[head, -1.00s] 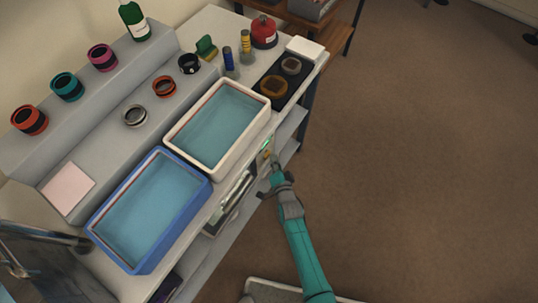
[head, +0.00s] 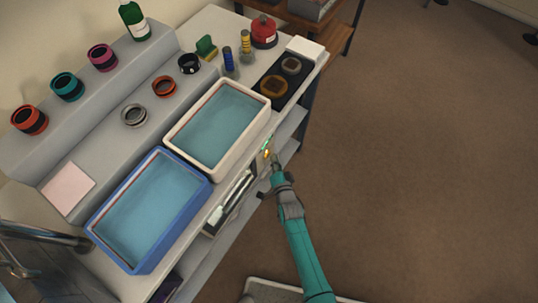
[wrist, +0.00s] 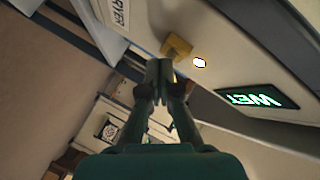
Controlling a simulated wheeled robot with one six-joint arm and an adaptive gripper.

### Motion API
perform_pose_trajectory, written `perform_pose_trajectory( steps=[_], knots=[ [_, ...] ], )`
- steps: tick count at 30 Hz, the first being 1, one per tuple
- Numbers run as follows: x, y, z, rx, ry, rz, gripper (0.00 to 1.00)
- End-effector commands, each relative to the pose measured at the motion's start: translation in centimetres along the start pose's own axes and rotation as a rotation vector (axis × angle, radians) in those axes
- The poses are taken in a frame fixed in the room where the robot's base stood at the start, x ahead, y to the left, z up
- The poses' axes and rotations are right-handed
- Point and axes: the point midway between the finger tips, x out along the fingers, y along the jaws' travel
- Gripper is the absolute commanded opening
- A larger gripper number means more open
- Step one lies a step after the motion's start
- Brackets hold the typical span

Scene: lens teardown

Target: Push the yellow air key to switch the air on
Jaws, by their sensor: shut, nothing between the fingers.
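The yellow air key (wrist: 177,47) sticks out of the pale panel at the top middle of the wrist view. In the head view it is a small yellow-orange spot (head: 267,154) on the front of the bench. My gripper (wrist: 160,66) is shut and empty, its tips right beside the key's lower left edge; I cannot tell whether they touch it. It also shows in the head view (head: 275,157), close to the bench front. A dark display (wrist: 257,98) with green letters reading WET is lit. A round white light (wrist: 199,62) glows beside the key.
A DRYER label (wrist: 118,12) is on the panel. On the bench stand a white tray (head: 263,123) and a blue tray (head: 203,200) of liquid, with several lens rings behind. A shelf lies below the bench top. The floor (head: 420,170) at right is clear.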

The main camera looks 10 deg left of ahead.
Motion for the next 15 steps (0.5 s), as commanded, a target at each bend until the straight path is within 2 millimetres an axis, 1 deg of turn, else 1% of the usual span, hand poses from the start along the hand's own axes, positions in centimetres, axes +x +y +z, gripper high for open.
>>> perform_pose_trajectory(
  steps=[7, 15],
  knots=[
    [-0.1, 0.1, -0.1, 0.000, 0.001, 0.000, 0.00],
    [-1.5, 1.1, -1.1, -0.001, 0.001, 0.002, 0.00]
  ],
)
